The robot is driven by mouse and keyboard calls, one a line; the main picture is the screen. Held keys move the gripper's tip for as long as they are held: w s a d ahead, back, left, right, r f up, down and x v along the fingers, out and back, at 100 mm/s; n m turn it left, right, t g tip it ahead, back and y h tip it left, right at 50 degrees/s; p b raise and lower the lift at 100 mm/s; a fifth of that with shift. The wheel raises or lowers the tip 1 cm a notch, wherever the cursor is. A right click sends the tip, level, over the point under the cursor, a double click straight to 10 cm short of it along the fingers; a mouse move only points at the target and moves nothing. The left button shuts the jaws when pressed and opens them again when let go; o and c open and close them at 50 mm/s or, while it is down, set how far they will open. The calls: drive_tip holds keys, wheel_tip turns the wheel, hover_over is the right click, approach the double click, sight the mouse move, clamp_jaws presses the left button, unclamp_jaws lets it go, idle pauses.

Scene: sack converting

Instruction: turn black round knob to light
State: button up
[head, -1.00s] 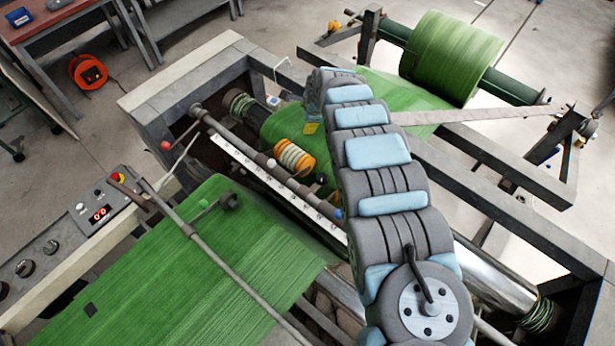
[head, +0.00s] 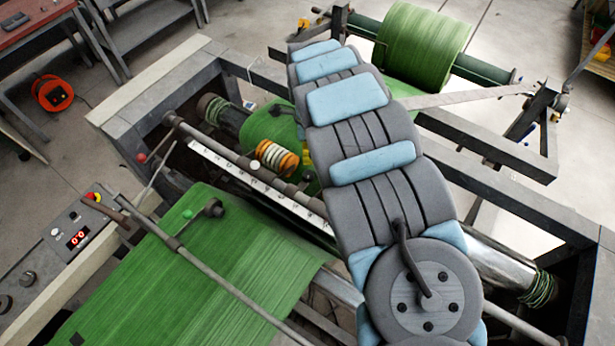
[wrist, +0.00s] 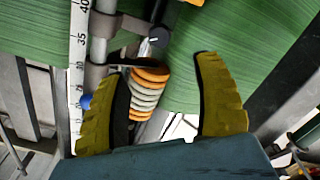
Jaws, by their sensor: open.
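A black round knob (wrist: 157,38) with a white pointer mark shows in the wrist view, on a fitting beside the roller of orange and white rings (wrist: 148,90). It lies ahead of my gripper (wrist: 160,68), whose two yellow fingers are spread wide with nothing held between them. The knob is apart from both fingers. In the head view the dark knob (head: 308,176) shows just left of my arm, right of the orange and white rings (head: 275,157). My gripper is mostly hidden behind my arm there. I cannot read any scale or "light" marking around the knob.
A ruler bar (head: 235,170) and rails run along the machine close to the rings. Green woven sheet (head: 200,255) covers the front left; a green roll (head: 420,48) stands behind. The control panel (head: 72,232) with a red display and other dark knobs is at left.

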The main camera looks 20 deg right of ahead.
sight(308, 174)
wheel_tip(308, 174, down, 5)
drive_tip(key=shift+r, duration=0.15)
drive_tip(key=shift+s+f, duration=0.1)
drive_tip(key=shift+f, duration=4.4)
clamp_jaws()
